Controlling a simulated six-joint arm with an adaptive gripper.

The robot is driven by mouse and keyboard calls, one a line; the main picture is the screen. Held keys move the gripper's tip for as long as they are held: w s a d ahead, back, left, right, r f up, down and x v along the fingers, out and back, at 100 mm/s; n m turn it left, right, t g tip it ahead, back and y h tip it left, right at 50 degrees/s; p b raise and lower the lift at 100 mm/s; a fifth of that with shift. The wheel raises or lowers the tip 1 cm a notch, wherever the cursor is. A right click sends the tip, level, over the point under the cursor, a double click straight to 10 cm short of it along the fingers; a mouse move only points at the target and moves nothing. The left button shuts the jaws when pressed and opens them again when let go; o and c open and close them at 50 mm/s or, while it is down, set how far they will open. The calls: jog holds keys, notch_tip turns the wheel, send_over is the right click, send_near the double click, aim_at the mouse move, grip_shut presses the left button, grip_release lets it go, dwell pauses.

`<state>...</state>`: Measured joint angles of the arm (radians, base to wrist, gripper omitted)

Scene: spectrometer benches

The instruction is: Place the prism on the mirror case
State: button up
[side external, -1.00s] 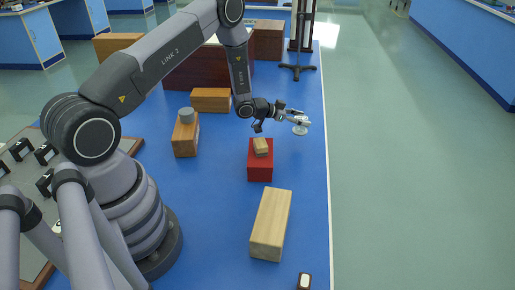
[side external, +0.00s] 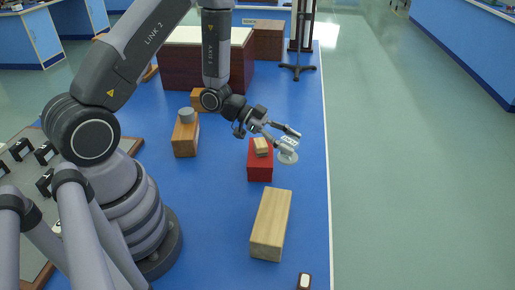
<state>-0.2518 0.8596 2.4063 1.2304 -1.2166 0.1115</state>
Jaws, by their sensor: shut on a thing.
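My gripper (side external: 290,137) is shut on a small whitish piece with a pale round disc (side external: 288,157) under it, which I take to be the prism on its mount. It is held at the right of the red box (side external: 260,172), its disc overlapping or close to that box's right edge in the picture; the height gap is hard to judge. A small wooden block (side external: 261,146) lies on the red box. A long pale wooden box (side external: 270,226) lies nearer the camera with a bare top. I cannot tell for sure which box is the mirror case.
A brown wooden box (side external: 185,142) with a grey cylinder (side external: 187,115) on it stands left. Another wooden box (side external: 197,98) and a large dark red-brown case (side external: 185,70) stand behind. A black stand (side external: 298,68) is at the back. The blue bench's right edge is close.

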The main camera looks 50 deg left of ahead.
jog(key=s+d+f+m+g, duration=0.1)
jog(key=s+d+m+g, duration=0.1)
jog(key=s, duration=0.1)
jog(key=s+d+f+m+g+h, duration=0.1)
jog(key=s+d+m+g, duration=0.1)
jog(key=s, duration=0.1)
jog(key=s+d+m+g+h, duration=0.1)
jog(key=s+d+m+g, duration=0.1)
jog(key=s+g, duration=0.1)
jog(key=shift+s+d+f, duration=0.1)
jog(key=shift+d+f, duration=0.05)
jog(key=shift+f, duration=0.25)
send_over(273, 213)
jog(key=shift+s+f, duration=0.1)
jog(key=shift+f, duration=2)
jog(key=o, duration=1.2)
jog(key=shift+f, duration=0.1)
